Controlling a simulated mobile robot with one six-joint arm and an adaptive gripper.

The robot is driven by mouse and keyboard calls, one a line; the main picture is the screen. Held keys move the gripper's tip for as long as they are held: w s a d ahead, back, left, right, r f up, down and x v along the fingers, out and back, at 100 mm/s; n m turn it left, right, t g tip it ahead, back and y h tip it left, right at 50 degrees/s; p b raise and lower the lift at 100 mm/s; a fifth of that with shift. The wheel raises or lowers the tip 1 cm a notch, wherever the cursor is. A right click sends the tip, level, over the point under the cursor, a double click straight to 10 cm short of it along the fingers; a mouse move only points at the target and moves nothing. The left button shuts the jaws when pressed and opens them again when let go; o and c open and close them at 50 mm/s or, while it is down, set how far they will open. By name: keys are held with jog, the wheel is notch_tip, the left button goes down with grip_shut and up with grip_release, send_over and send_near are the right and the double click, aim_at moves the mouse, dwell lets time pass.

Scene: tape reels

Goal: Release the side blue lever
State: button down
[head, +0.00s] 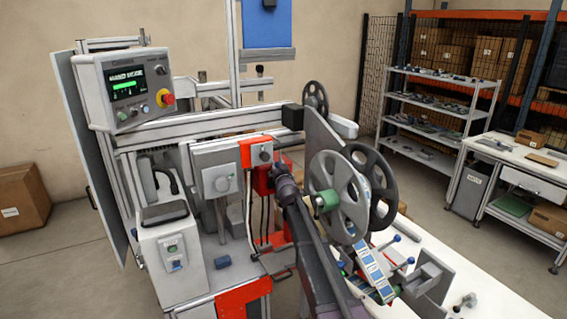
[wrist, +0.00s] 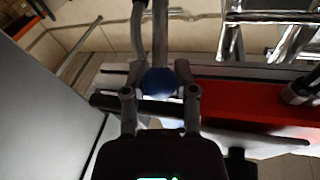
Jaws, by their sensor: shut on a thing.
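In the wrist view, a round dark-blue knob (wrist: 159,82), which looks like the end of the side blue lever, sits between the fingers of my gripper (wrist: 160,78). The fingers are shut on it from left and right. A grey bar runs up behind the knob. In the head view, my arm reaches up and away toward the machine's red bracket. There I cannot make out the fingertips or the held knob clearly.
Grey tape reels (head: 338,196) stand just right of my arm. A control box with a screen (head: 126,83) is at the left. Small blue-tipped levers (head: 396,239) are on the white bench at the right. A red plate (wrist: 245,108) lies close to my gripper's right.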

jog(key=shift+w, duration=0.1)
dwell(0.3)
jog(key=shift+c, duration=1.9)
grip_release()
jog(key=shift+a, duration=0.1)
